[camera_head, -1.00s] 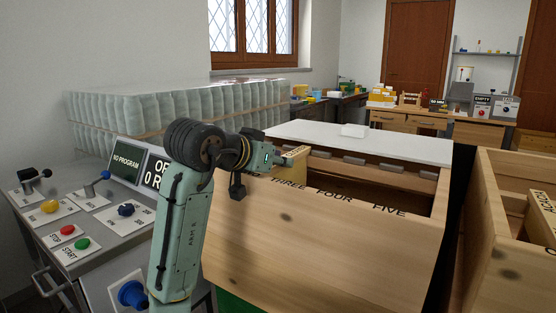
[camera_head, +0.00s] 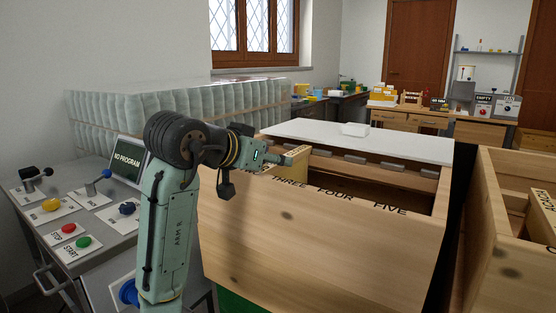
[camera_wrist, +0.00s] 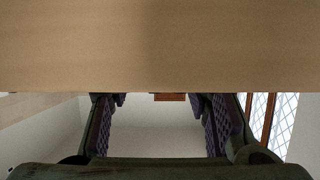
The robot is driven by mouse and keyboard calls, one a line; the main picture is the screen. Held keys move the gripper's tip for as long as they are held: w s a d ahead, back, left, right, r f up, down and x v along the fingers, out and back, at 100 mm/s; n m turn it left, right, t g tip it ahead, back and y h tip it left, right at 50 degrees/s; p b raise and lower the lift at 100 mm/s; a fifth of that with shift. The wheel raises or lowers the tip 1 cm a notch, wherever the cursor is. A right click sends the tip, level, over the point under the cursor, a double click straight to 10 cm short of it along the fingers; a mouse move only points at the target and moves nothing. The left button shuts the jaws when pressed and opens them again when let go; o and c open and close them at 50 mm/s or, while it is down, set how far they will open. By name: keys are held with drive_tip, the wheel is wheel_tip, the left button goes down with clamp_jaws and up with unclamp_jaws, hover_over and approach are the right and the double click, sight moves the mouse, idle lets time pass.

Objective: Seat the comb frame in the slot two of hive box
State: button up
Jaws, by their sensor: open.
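The hive box (camera_head: 320,235) is pale wood with THREE, FOUR and FIVE lettered along its near top edge. A broad wooden surface (camera_wrist: 160,45) fills the upper half there.
Another wooden box (camera_head: 500,230) stands at the right. A control panel (camera_head: 70,215) is at the left, with a wrapped jar stack (camera_head: 180,115) behind it.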

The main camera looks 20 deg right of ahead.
drive_tip(key=v, duration=0.8)
drive_tip(key=shift+s+a, duration=0.2)
drive_tip(key=shift+a, duration=0.05)
drive_tip(key=shift+r, duration=0.15)
